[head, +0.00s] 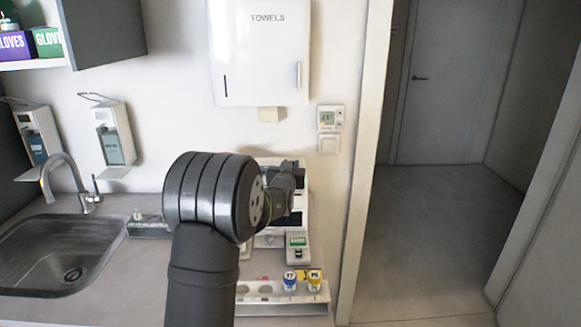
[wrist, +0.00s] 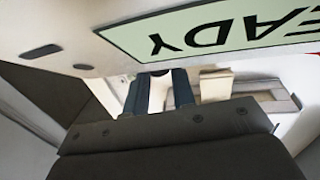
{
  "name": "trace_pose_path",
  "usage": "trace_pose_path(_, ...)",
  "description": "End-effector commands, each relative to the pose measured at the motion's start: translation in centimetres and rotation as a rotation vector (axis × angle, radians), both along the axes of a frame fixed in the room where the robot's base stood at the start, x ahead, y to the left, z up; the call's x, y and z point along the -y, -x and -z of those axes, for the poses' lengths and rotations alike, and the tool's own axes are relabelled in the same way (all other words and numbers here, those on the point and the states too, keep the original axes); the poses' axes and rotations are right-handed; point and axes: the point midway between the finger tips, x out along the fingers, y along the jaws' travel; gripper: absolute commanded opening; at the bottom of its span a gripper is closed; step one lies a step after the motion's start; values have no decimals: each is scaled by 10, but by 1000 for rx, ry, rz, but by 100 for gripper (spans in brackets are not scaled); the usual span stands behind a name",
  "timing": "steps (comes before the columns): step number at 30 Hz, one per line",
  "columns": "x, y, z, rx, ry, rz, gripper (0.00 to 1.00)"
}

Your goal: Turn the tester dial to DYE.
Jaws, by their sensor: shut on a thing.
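The tester (head: 298,203) is a white unit with dark panels at the back of the counter. My arm covers its left part in the head view. In the wrist view, a pale green display (wrist: 215,32) shows upside-down letters, "EADY" visible, on a light casing. My gripper (wrist: 161,90) has its two dark fingers up against this casing, just below the display in the picture. It is shut on the dial, which is largely hidden between the fingers. The dial's pointer and the DYE mark cannot be made out. In the head view my arm hides the fingers.
A small device with a green label (head: 298,248) stands in front of the tester. A white rack (head: 258,298) holds blue- and yellow-capped containers near the counter's front. A sink (head: 62,250) is at left, a towel dispenser (head: 260,60) above, and a doorway at right.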

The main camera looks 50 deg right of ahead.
Motion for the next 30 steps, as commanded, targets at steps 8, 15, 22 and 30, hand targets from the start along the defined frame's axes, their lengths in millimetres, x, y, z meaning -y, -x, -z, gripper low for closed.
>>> trace_pose_path(8,-1,-2,-3,1,3,69,1)
trace_pose_path(15,-1,-2,-2,0,0,85,1)
trace_pose_path(22,-1,-2,-2,0,0,85,29)
trace_pose_path(30,-1,-2,-1,-2,-1,84,45)
